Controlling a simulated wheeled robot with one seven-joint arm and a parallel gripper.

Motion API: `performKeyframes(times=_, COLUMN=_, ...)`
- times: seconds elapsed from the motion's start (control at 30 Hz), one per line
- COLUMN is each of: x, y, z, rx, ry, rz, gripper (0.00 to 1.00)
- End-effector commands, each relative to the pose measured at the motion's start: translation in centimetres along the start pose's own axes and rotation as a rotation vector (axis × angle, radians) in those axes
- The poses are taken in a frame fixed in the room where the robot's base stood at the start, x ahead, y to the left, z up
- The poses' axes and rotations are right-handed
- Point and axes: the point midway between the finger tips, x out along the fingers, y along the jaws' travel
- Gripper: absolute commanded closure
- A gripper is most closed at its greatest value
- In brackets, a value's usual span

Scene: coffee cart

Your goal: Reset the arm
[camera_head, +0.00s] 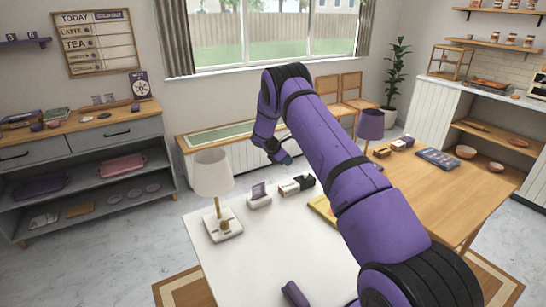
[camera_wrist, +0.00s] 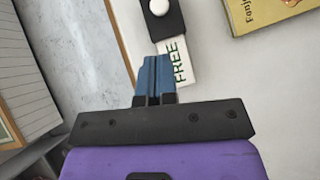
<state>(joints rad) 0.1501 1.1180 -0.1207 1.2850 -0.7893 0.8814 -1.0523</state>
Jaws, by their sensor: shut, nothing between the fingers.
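My gripper (camera_head: 287,160) hangs above the far edge of the white table (camera_head: 285,260) in the head view, at the end of my purple arm. In the wrist view my gripper (camera_wrist: 157,62) shows as two blue fingers lying together, with nothing between them.
A lamp (camera_head: 213,175) stands at the white table's left, beside a small card holder (camera_head: 259,196). A yellow book (camera_wrist: 268,12) lies on the table. A wooden table (camera_head: 450,195) with a purple lamp (camera_head: 370,125) adjoins on the right. The table's middle looks clear.

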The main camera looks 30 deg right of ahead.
Motion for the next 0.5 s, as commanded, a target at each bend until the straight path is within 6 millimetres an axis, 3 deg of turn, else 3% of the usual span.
performKeyframes(times=0.27, x=-0.5, y=0.0, z=0.2, rx=0.009, ry=0.003, rz=0.002, gripper=1.0)
performKeyframes(times=0.37, x=-1.9, y=-0.2, z=1.0, rx=0.04, ry=0.015, rz=0.006, gripper=1.0)
performKeyframes(times=0.5, x=-5.8, y=-0.8, z=2.7, rx=0.12, ry=0.046, rz=0.017, gripper=1.0)
